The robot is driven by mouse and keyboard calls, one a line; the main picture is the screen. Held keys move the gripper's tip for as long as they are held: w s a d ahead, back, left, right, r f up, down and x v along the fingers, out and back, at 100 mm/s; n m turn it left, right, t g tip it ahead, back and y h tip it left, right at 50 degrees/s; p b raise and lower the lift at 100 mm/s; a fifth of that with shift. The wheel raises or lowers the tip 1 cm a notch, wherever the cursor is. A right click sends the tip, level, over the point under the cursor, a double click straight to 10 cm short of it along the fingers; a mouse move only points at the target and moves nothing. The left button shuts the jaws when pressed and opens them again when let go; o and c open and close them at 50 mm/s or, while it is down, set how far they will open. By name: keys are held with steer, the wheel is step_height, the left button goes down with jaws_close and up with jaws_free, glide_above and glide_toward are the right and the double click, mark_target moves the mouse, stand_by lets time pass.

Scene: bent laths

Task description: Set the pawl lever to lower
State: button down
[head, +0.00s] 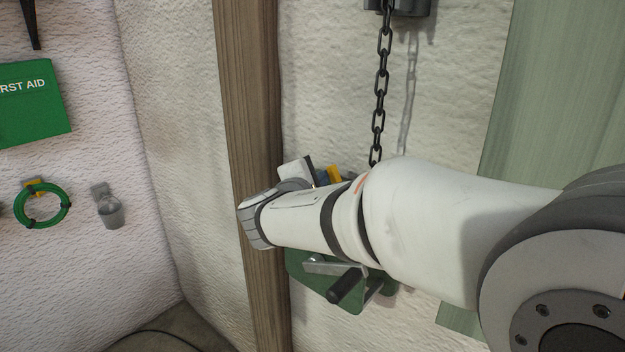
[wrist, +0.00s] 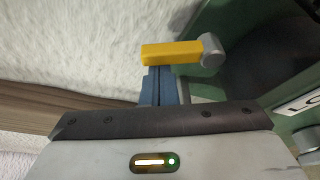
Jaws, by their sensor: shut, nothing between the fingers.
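The pawl lever is a yellow bar (wrist: 172,53) on a round grey pivot (wrist: 211,50), lying about level across the wrist view. Its yellow also shows as a small patch in the head view (head: 335,174), mostly hidden by my arm. My gripper (wrist: 158,72) has its blue fingers shut together with nothing between them. The fingertips end right at the lever's edge in the wrist view; I cannot tell whether they touch it. A white label (wrist: 301,104) starting "LO" is cut off at the right edge.
The green winch housing (head: 320,288) with a black-handled crank (head: 345,285) sits below my arm, beside a wooden post (head: 250,90). A dark chain (head: 380,75) hangs above. A first aid box (head: 35,105) and green coil (head: 42,205) are on the left wall.

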steer(key=shift+w, duration=0.1)
steer(key=shift+a, duration=0.25)
steer(key=shift+d, duration=0.25)
steer(key=shift+d+f+b, duration=0.1)
steer(key=shift+f+b, duration=0.05)
steer(key=shift+b, duration=0.4)
